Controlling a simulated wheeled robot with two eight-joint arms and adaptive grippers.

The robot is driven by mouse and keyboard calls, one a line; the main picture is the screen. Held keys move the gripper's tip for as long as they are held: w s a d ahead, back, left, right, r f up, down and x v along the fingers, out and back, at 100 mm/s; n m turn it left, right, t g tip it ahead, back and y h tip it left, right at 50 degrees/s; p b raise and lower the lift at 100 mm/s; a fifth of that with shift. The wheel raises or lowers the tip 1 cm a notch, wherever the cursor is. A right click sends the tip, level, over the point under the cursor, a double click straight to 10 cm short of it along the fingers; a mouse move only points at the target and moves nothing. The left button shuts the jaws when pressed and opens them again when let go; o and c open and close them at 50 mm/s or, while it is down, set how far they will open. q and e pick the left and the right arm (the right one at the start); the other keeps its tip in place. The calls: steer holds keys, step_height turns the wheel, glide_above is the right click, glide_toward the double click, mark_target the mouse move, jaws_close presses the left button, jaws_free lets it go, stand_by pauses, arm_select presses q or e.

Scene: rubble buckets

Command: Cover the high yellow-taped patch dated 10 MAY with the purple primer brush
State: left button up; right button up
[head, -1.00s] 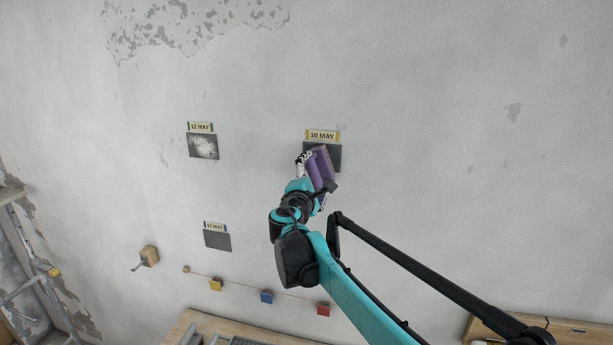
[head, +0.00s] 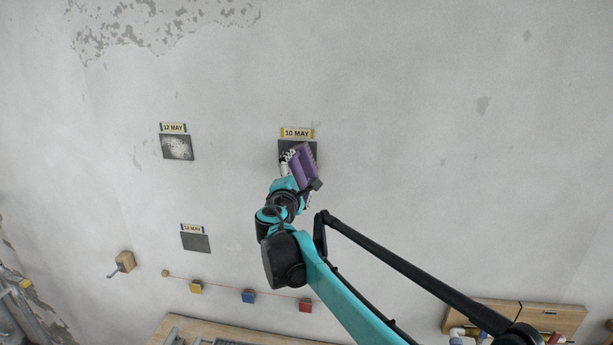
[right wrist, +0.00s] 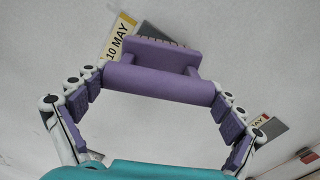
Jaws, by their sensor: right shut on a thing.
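The 10 MAY label (head: 297,133) with yellow tape ends sits above a dark grey patch (head: 284,146) high on the wall. The purple primer brush (head: 304,165) is in front of this patch and hides much of it. My right gripper (head: 300,168) is shut on the brush. In the right wrist view, the purple handle (right wrist: 160,84) lies between the fingers, and the bristles (right wrist: 162,42) point toward the patch (right wrist: 150,30) beside its label (right wrist: 118,38). I cannot tell whether the bristles touch the wall. My left gripper is not in view.
A green-taped 12 MAY patch (head: 176,147) with white speckles is at the left, and a blue-taped 12 MAY patch (head: 195,242) is below it. Yellow, blue and red blocks (head: 248,296) line a cord. A wooden bench (head: 190,322) stands below.

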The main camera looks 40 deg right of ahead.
steer(key=w+a, duration=0.5)
steer(key=w, duration=0.1)
steer(key=shift+w+a, duration=0.35)
stand_by(0.4)
steer(key=shift+s+a, duration=0.1)
steer(key=v, duration=0.8)
steer(key=shift+s+a, duration=0.3)
steer(key=shift+r, duration=0.1)
